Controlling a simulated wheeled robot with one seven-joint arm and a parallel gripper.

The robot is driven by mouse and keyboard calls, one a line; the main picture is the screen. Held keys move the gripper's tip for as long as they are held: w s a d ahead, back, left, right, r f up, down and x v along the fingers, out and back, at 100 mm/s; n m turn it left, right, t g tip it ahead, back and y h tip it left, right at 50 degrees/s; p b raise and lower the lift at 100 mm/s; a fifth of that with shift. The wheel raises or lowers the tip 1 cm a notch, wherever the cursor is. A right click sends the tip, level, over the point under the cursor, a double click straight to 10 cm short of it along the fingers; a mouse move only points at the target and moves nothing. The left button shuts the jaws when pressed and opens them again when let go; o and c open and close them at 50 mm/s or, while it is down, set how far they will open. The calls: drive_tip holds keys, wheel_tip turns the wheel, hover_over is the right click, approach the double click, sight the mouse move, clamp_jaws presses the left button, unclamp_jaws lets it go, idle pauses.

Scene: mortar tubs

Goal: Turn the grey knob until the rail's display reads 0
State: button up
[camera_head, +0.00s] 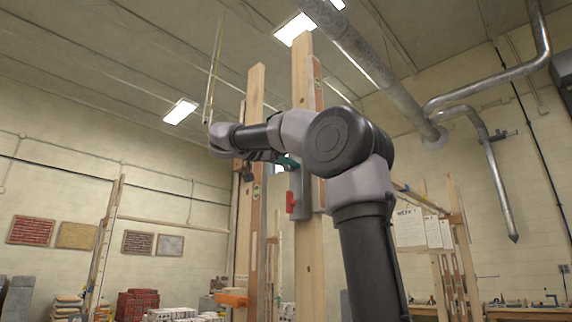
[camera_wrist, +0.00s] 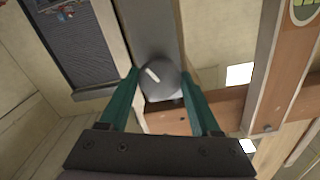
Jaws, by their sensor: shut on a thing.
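In the wrist view, the grey knob (camera_wrist: 163,72) is round and has a short white mark on its face, slanting from upper left to lower right. It sits at the lower end of a grey strip (camera_wrist: 150,25). My gripper (camera_wrist: 160,84) has its teal fingers closed on either side of the knob. In the head view, my gripper (camera_head: 287,161) shows as a bit of teal beside the wooden posts, and the knob is hidden there. I cannot make out a readable number on any display in either view.
Two tall wooden posts (camera_head: 304,75) stand by my arm. A grey box (camera_head: 302,190) with a red part (camera_head: 290,203) is on the nearer post. An orange clamp (camera_head: 232,297) sits lower down. In the wrist view, a reddish-brown beam (camera_wrist: 285,70) runs at the right.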

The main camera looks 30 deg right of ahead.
drive_tip(key=shift+f+m, duration=0.1)
drive_tip(key=shift+m, duration=0.7)
drive_tip(key=o, duration=1.4)
drive_tip(key=v, duration=1)
drive_tip(key=shift+s+a, duration=0.1)
drive_tip(key=shift+a, duration=0.3)
